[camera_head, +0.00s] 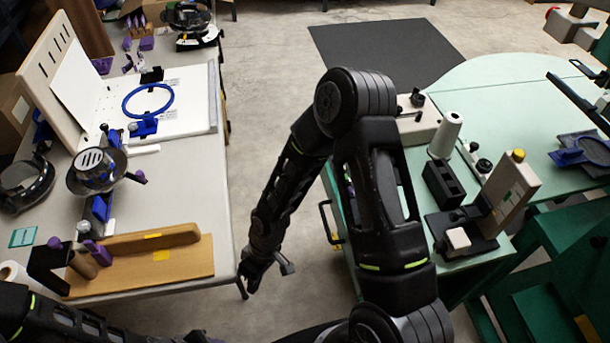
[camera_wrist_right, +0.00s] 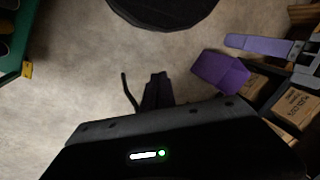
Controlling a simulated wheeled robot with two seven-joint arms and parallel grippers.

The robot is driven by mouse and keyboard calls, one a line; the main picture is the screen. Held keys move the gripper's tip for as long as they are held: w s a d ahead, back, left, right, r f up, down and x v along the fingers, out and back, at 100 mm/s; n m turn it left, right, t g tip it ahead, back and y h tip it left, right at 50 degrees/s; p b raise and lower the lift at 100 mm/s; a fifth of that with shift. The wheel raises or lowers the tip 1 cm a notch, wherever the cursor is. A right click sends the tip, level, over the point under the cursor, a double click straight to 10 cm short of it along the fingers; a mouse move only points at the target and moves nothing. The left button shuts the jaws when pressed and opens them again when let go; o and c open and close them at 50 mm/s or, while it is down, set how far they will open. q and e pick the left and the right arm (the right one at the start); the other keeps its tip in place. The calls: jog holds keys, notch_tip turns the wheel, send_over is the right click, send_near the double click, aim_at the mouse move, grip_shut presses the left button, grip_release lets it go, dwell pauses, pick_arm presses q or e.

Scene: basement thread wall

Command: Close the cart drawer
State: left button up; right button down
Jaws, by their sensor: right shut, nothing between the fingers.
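The green cart (camera_head: 480,262) stands right of centre in the head view, its top loaded with parts. A black loop handle (camera_head: 325,222) sticks out from its left side, with a small yellow tag below it. My arm hides much of that side, so I cannot tell how far the drawer is out. A green edge with a yellow tag (camera_wrist_right: 27,69) shows at the left of the right wrist view. My right gripper (camera_head: 248,284) is shut and empty, left of the handle and apart from it, over the gap by the bench; its fingers (camera_wrist_right: 157,80) show over floor. My left gripper is out of view.
A grey bench (camera_head: 185,200) with a wooden block, blue ring and purple parts stands at left. Concrete floor lies between bench and cart, with a dark mat (camera_head: 385,52) beyond. A purple part (camera_wrist_right: 220,72) and cardboard boxes (camera_wrist_right: 297,107) show in the wrist view.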

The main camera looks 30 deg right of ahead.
jog(key=w+d+r+n+h, duration=0.4)
jog(key=w+d+r, duration=0.3)
jog(key=d+r, duration=0.3)
jog(key=w+d+r+n+h, duration=0.4)
jog(key=w+d+r, duration=0.4)
jog(key=d+r, duration=0.2)
jog(key=shift+w+r+n+g, duration=0.15)
jog(key=shift+r+n+g, duration=0.15)
jog(key=shift+n, duration=0.1)
jog(key=p, duration=0.3)
send_over(326, 190)
jog(key=w+a, duration=0.1)
jog(key=a, duration=0.1)
notch_tip(326, 190, down, 9)
jog(key=shift+f, duration=0.2)
